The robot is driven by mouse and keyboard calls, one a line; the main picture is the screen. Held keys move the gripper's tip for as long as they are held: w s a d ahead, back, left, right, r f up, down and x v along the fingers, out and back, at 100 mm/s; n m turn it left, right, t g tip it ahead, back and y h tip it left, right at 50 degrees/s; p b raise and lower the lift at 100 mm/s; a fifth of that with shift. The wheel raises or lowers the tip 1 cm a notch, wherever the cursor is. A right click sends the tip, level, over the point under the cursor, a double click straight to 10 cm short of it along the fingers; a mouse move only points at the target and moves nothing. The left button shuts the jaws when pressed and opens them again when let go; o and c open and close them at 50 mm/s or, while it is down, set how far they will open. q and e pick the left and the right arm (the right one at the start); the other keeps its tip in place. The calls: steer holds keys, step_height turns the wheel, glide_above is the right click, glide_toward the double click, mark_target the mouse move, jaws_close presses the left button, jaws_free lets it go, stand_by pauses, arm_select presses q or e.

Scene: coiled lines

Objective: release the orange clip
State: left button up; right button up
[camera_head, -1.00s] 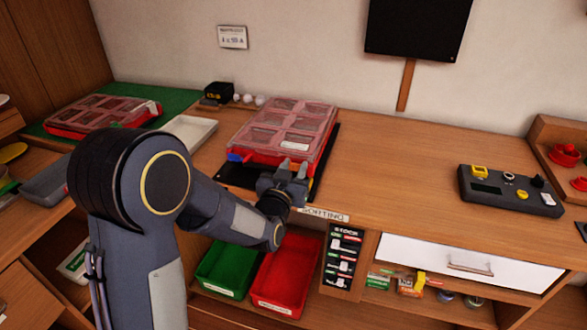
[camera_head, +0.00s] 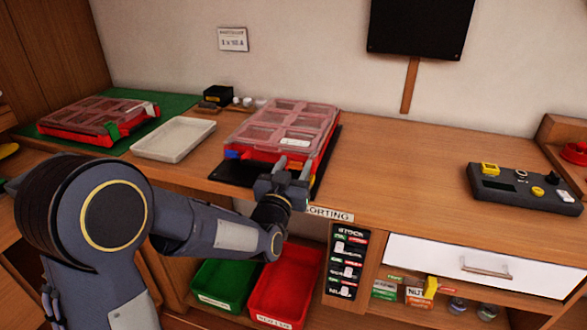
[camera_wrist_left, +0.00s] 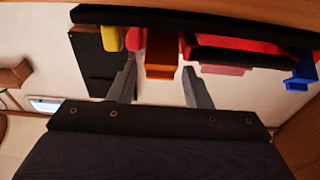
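The red case with a clear lid (camera_head: 290,118) lies shut on a black mat (camera_head: 232,174) at the counter's front edge. The orange clip (camera_wrist_left: 160,52) shows in the left wrist view on the case's front. My left gripper (camera_head: 293,168) is in front of the case; its fingers (camera_wrist_left: 160,88) are open, one to each side of the clip, with gaps between. A blue clip (camera_wrist_left: 300,72) is at the right in the wrist view, and a yellow part (camera_wrist_left: 109,38) is at the left. My right gripper is not in view.
A white tray (camera_head: 174,139) and another red case (camera_head: 98,118) on a green mat stand to the left. A control box (camera_head: 525,187) is at the right. Green (camera_head: 222,282) and red (camera_head: 286,286) bins sit below the counter. The counter's middle right is clear.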

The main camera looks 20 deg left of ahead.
arm_select(q)
steer(key=shift+o, duration=0.5)
steer(key=shift+s, duration=0.1)
steer(key=s+f, duration=0.1)
steer(key=s, duration=0.6)
steer(key=shift+s+b, duration=0.3)
steer(key=shift+a, duration=0.15)
